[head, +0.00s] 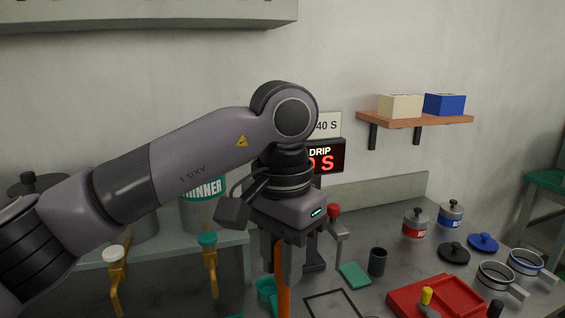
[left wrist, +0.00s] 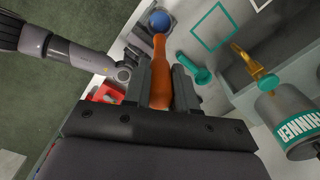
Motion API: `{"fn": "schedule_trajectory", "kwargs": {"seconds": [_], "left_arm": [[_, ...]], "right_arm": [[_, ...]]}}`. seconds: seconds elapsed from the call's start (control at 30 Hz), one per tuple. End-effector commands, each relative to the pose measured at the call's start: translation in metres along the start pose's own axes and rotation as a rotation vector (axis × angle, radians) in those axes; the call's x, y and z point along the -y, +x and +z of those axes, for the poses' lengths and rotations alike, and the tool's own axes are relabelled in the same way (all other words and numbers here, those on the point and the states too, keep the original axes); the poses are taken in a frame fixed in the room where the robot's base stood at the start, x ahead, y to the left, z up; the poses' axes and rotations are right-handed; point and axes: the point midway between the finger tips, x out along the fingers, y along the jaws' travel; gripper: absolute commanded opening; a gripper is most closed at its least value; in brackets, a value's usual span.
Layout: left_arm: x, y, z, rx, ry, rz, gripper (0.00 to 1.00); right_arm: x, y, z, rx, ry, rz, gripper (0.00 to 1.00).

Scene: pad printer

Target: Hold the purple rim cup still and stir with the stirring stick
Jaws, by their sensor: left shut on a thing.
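My left gripper (head: 283,268) is shut on a long orange handle, which I take to be the stirring stick (head: 283,295). The orange handle also shows between the two dark fingers of my left gripper (left wrist: 173,88) in the left wrist view (left wrist: 160,70). Its far end points at a round blue thing (left wrist: 160,20); I cannot tell whether they touch.
A teal scoop-like thing (head: 266,288) is close beside the orange handle. A dark cup (head: 377,262), green pad (head: 355,275) and red tray (head: 437,297) are to the right. Cups with black (head: 495,275) and blue rims (head: 525,262) stand farther right. A thinner can (head: 203,205) is behind my arm.

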Motion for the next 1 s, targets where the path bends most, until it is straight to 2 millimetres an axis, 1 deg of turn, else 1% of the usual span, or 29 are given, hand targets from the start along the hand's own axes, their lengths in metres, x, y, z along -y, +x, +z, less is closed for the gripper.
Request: {"fn": "schedule_trajectory", "kwargs": {"seconds": [0.03,0.07,0.1,0.13,1.0], "left_arm": [[0.0,0.0,0.0,0.0,0.0,0.0,0.0],[0.0,0.0,0.0,0.0,0.0,0.0,0.0],[0.0,0.0,0.0,0.0,0.0,0.0,0.0],[0.0,-0.0001,0.0,0.0,0.0,0.0,0.0],[0.0,0.0077,0.0,0.0,0.0,0.0,0.0]], "right_arm": [[0.0001,-0.0002,-0.0001,-0.001,0.0,-0.001,0.49],[0.0001,-0.0002,-0.0001,-0.001,0.0,-0.001,0.39],[0.0001,-0.0002,-0.0001,-0.001,0.0,-0.001,0.26],[0.0003,-0.0003,0.0005,0.0,-0.001,-0.001,0.23],[-0.0002,0.0011,-0.0033,-0.002,0.0,0.0,0.23]]}}
